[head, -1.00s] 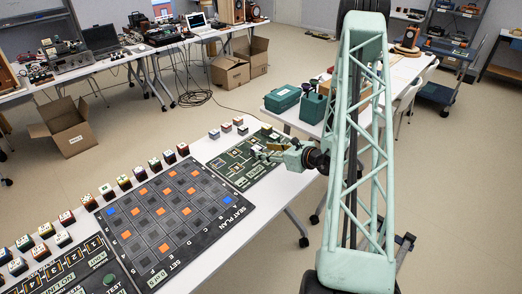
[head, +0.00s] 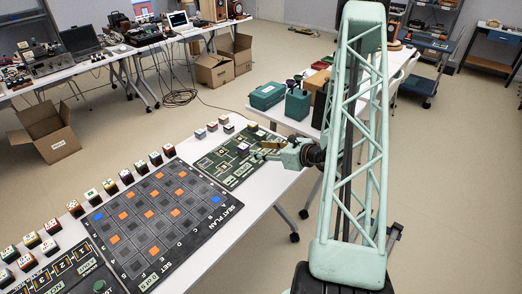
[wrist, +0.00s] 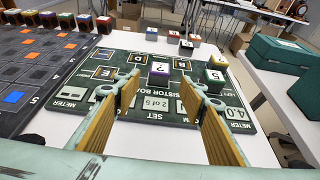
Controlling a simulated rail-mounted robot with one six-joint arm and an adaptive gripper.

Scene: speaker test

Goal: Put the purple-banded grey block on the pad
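A block with purple sides and a pale top marked "?" (wrist: 160,70) stands upright on the green board (wrist: 150,113); it looks like the purple-banded block. It also shows in the head view (head: 243,149), just left of my gripper (head: 260,153). In the wrist view my gripper (wrist: 160,88) is open, its two ochre fingers well apart. The block appears between and beyond the fingertips, with no contact visible. The board carries several outlined squares, one marked D (wrist: 136,59); I cannot tell which is the pad.
The seat plan mat (head: 160,215) lies to the left. Teal cases (head: 267,96) stand on a table at the back.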

